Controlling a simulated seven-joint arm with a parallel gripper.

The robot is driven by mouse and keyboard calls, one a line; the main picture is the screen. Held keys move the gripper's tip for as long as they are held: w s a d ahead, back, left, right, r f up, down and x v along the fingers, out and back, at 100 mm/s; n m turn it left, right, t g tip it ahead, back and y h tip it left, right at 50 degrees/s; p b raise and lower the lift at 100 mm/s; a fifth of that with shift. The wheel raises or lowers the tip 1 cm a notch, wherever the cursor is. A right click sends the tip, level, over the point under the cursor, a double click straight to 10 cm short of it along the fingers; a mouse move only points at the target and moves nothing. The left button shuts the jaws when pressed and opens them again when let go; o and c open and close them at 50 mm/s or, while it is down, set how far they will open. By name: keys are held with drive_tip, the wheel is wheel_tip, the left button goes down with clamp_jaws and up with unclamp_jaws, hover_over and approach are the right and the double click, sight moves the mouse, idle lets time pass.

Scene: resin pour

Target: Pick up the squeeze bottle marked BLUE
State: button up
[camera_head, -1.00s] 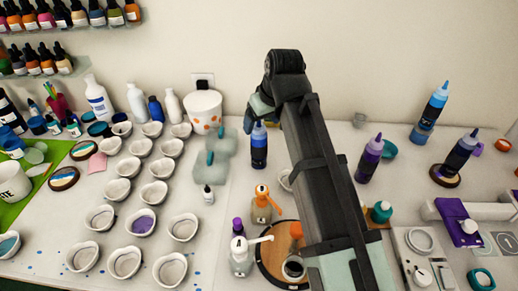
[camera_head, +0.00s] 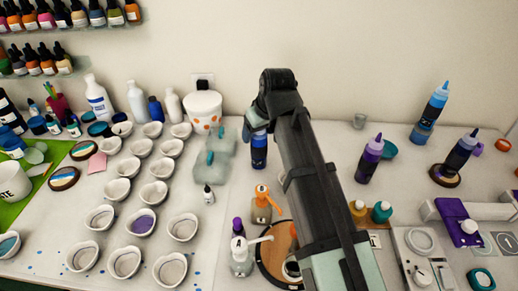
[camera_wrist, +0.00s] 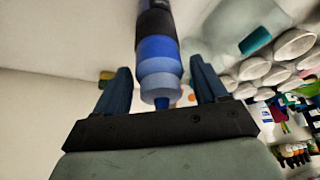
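A dark blue squeeze bottle (camera_head: 259,154) stands upright on the bench, left of my arm; its upper part is hidden by my gripper (camera_head: 256,122) in the head view. I cannot read its label. In the wrist view, a bottle with a blue cap and nozzle (camera_wrist: 160,60) sits between the two spread fingers of my gripper (camera_wrist: 163,88), with gaps on both sides. Other squeeze bottles stand at the right: a tall one with a light blue cap (camera_head: 430,112), a purple-topped one (camera_head: 369,160) and a dark one (camera_head: 459,154).
Several white cups (camera_head: 153,193) fill the bench at left. A white tub with orange dots (camera_head: 203,110) stands behind. An orange-topped bottle (camera_head: 262,207) and a white pump bottle (camera_head: 241,256) stand in front, beside a round wooden board (camera_head: 268,272). A small dropper bottle (camera_head: 208,194) is nearby.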

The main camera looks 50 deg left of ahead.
clamp_jaws()
idle(0.5)
